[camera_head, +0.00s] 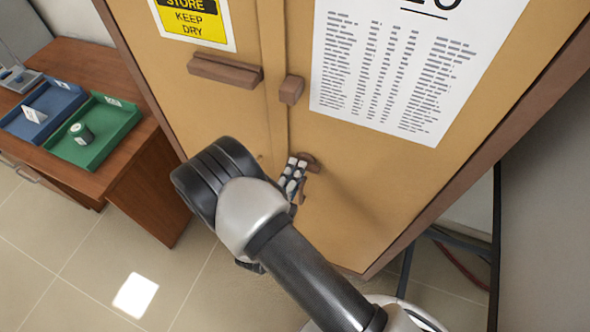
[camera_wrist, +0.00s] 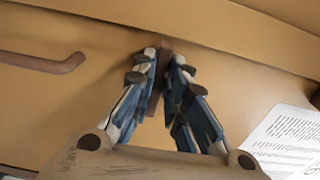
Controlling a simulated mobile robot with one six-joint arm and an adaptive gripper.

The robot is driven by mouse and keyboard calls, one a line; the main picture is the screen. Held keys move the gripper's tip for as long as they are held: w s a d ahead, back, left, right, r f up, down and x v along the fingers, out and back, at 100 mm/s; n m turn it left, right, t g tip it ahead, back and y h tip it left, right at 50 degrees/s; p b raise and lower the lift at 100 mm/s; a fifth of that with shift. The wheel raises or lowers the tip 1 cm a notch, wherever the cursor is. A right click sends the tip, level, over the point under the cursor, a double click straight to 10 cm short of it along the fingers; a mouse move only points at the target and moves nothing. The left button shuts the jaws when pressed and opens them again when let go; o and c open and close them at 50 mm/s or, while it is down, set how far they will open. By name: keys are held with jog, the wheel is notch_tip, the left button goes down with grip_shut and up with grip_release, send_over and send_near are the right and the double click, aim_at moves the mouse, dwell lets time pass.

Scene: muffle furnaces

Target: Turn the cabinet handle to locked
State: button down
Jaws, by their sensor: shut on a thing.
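The tan cabinet (camera_head: 355,190) stands in front of me with its doors closed. A short brown handle (camera_head: 312,163) is on the right door, close to the seam between the doors. My gripper (camera_head: 297,165) is at this handle, and its fingers hide part of it. In the wrist view the brown handle (camera_wrist: 155,95) shows between the two fingers of my gripper (camera_wrist: 163,60), which are closed on it. In the head view the handle's visible end points to the right of my fingers. I see no mark for locked or unlocked.
A brown bar handle (camera_head: 226,71) and a small brown block (camera_head: 291,90) sit higher on the cabinet. A printed list (camera_head: 395,70) and a yellow sign (camera_head: 193,18) are on the doors. A wooden desk (camera_head: 150,190) with a green tray (camera_head: 122,120) and a blue tray (camera_head: 55,100) stands left.

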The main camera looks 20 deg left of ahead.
jog(key=c, duration=1.6)
grip_release()
jog(key=s, duration=1.2)
jog(key=shift+a, duration=0.45)
